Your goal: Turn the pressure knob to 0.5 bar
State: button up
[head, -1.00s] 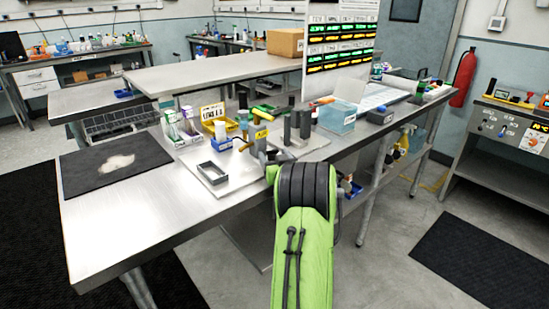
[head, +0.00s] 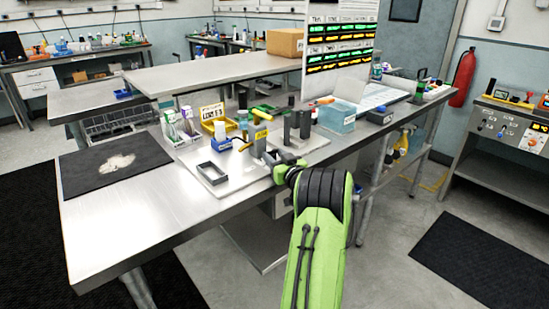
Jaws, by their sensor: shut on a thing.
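My gripper (head: 271,157) is at the near right edge of the pale board on the bench, low beside a grey upright block with a yellow label (head: 260,140). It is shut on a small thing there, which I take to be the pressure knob. The jaws and the knob are small and partly hidden by my wrist, so the knob's mark and any scale cannot be read. A tan-handled tool (head: 246,146) leans beside the block.
A black mat (head: 80,175) lies left. The bench's front left is clear.

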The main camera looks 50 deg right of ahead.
jog(key=n+y, duration=0.1)
jog(key=y, duration=0.1)
jog(key=n+t+y, duration=0.1)
jog(key=n+y, duration=0.1)
jog(key=shift+s+d+y+p, duration=0.15)
jog(key=shift+d+y+p, duration=0.15)
jog(key=shift+d+y, duration=0.1)
jog(key=shift+d+n+t+y+p, duration=0.1)
jog(key=shift+n+t+y+p, duration=0.2)
jog(key=shift+n+y+p, duration=1)
jog(key=shift+y+p, duration=0.2)
jog(key=shift+y, duration=0.4)
jog(key=o, duration=1.1)
jog(key=shift+c, duration=0.2)
jog(key=shift+d, duration=0.1)
jog(key=s+p, duration=0.1)
jog(key=s, duration=1.4)
jog(key=shift+s+d+p, duration=0.35)
jog(key=shift+d, duration=0.05)
